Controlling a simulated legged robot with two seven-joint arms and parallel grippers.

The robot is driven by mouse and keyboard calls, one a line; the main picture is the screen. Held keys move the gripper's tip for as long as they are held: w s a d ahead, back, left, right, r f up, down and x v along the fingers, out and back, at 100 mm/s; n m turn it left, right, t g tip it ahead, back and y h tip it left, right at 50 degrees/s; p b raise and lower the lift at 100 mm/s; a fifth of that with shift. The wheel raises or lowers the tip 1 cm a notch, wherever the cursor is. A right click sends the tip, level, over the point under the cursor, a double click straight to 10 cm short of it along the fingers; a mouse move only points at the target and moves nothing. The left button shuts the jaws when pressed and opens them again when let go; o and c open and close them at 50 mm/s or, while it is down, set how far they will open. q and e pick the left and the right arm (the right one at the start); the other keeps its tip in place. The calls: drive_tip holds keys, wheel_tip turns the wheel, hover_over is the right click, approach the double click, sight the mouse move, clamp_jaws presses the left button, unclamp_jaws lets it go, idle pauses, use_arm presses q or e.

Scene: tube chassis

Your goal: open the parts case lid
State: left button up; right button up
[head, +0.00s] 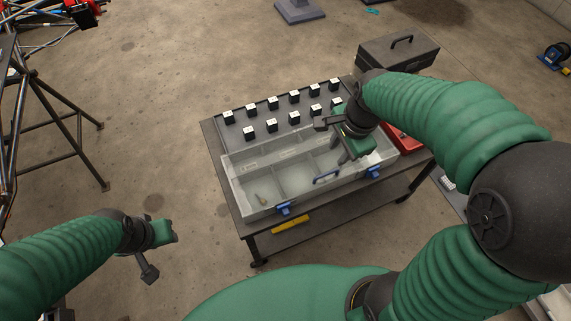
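The parts case (246,209) is a clear box with inner dividers on the table in the head view. Two blue latches show on its front edge, a left one (285,208) and a right one (373,172). A handle (326,175) shows between them. The clear plastic makes it hard to tell how the lid stands. My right gripper (333,142) is open and empty above the right part of the case and hides some of it; contact cannot be told. My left gripper (160,256) is open and empty, left of the table and apart from the case.
Behind the case, a dark tray (222,116) holds several black blocks with white tops. A red bin (407,139) is at the table's right end. A dark toolbox (400,52) stands behind. A tube frame (62,130) stands at left. Floor between frame and table is clear.

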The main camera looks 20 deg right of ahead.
drive_tip(key=b, duration=0.2)
approach(323, 175)
drive_tip(key=f+b, duration=0.2)
drive_tip(key=f, duration=0.1)
drive_tip(key=w+f+b, duration=0.1)
drive_tip(key=f, duration=0.3)
drive_tip(key=shift+w+f+b, duration=0.1)
drive_tip(key=shift+w+b, duration=0.1)
drive_tip(key=shift+b, duration=0.2)
drive_tip(key=shift+w+f, duration=0.1)
drive_tip(key=shift+f, duration=0.15)
clamp_jaws()
drive_tip(key=shift+r, duration=0.1)
idle(0.4)
